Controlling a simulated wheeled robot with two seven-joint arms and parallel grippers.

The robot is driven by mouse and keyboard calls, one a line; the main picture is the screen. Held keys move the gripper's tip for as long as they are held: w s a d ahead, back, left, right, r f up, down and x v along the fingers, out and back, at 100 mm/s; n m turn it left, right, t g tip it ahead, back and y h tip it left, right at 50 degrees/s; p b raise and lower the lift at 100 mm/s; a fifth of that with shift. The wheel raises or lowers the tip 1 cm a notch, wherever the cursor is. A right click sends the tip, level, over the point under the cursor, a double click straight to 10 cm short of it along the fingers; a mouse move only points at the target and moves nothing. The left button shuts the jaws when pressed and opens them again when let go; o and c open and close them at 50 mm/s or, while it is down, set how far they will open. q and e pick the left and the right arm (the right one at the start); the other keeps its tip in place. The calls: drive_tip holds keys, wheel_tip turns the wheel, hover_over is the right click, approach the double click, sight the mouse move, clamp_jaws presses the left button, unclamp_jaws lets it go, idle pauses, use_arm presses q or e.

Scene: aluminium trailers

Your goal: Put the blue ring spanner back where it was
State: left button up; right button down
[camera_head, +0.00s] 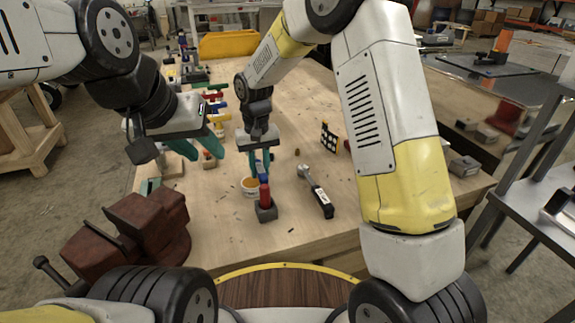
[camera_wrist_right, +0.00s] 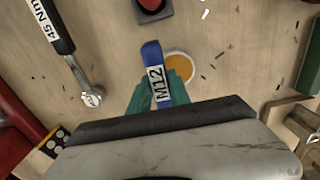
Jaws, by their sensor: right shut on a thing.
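The blue ring spanner (camera_wrist_right: 151,57) with a white M12 label is between the teal fingers of my right gripper (camera_head: 261,160), which is shut on it. In the head view the blue spanner (camera_head: 262,170) shows below those fingers, above the workbench (camera_head: 223,225), in line with a red object (camera_head: 265,194) in a dark grey block (camera_head: 266,214). I cannot tell whether they touch. The gripper hides part of the spanner. My left gripper (camera_head: 200,147) is open and empty, with its teal fingers apart over the bench's left side.
A pot with orange contents (camera_head: 250,185) stands close beside the spanner. A torque wrench (camera_head: 316,190) lies to its right. A rusty vise (camera_head: 140,225) is at the front left. Several coloured tools (camera_head: 214,97) stand farther back, before a yellow bin (camera_head: 228,44).

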drive_tip(key=d, duration=0.7)
drive_tip(key=shift+w+d+f, duration=0.2)
drive_tip(key=shift+d+f, duration=0.15)
drive_tip(key=shift+d, duration=0.05)
drive_tip(key=f, duration=0.3)
drive_tip(key=shift+d+f, duration=0.3)
drive_tip(key=shift+d, duration=0.1)
drive_tip(key=c, duration=1.2)
unclamp_jaws()
drive_tip(key=s+d+r+t, duration=0.1)
drive_tip(key=s+d+r, duration=0.1)
drive_tip(key=r, duration=0.7)
drive_tip(key=s+d+r, duration=0.2)
drive_tip(key=r, duration=0.7)
drive_tip(key=s+d+r+m+t+y, duration=0.1)
drive_tip(key=s+d+r+t, duration=0.1)
drive_tip(key=s, duration=0.7)
drive_tip(key=s+d+r+m+t+y, duration=0.1)
drive_tip(key=s+d+r, duration=0.4)
drive_tip(key=s, duration=0.5)
drive_tip(key=shift+d+m+t, duration=0.5)
drive_tip(key=shift+d+t, duration=0.3)
drive_tip(key=shift+t, duration=0.3)
